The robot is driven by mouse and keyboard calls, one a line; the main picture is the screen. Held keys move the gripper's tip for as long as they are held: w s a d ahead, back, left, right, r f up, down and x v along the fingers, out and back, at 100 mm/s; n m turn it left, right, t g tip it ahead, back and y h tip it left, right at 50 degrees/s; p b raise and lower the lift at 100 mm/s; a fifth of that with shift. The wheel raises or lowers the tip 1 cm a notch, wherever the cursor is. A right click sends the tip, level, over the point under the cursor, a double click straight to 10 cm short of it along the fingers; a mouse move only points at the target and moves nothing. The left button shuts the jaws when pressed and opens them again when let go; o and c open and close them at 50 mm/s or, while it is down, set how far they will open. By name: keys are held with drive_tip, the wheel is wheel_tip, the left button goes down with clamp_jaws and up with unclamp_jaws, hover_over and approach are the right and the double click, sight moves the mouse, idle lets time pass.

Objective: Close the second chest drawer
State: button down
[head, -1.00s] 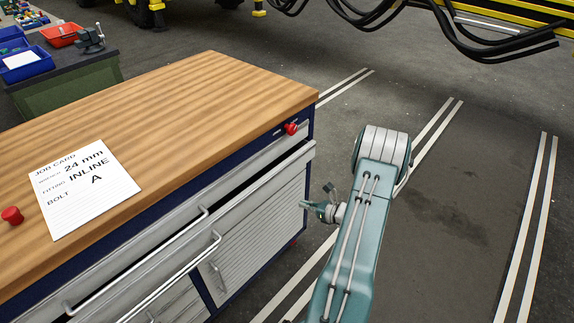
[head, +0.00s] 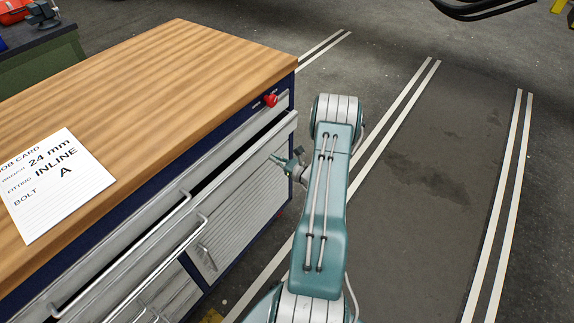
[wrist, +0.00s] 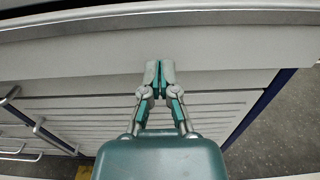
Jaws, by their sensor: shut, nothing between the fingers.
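The second chest drawer (head: 236,164) stands partly out of the chest, with a dark gap behind its top edge. Its long bar handle (head: 165,265) runs along the front. In the wrist view the pale drawer front (wrist: 80,58) crosses the top of the picture. My gripper (head: 274,158) is near the right end of this front. In the wrist view my gripper (wrist: 159,66) has its fingertips together and empty, pointing at the drawer front. I cannot tell whether they touch it.
The chest's wooden top (head: 170,90) holds a job card (head: 55,185). A red knob (head: 270,100) sits at the top drawer's right end. A ribbed lower front (head: 240,205) lies below the drawer. The floor (head: 430,190) to the right is clear, with white lines.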

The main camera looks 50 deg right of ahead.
sight(262, 151)
drive_tip(key=w, duration=0.3)
drive_tip(key=shift+w+a+r, duration=0.1)
drive_tip(key=shift+a, duration=0.3)
drive_tip(key=shift+w+d, duration=0.1)
drive_tip(key=shift+d, duration=0.05)
drive_tip(key=w, duration=0.4)
drive_tip(key=shift+w, duration=0.3)
drive_tip(key=shift+a, duration=0.2)
drive_tip(key=shift+r, duration=0.1)
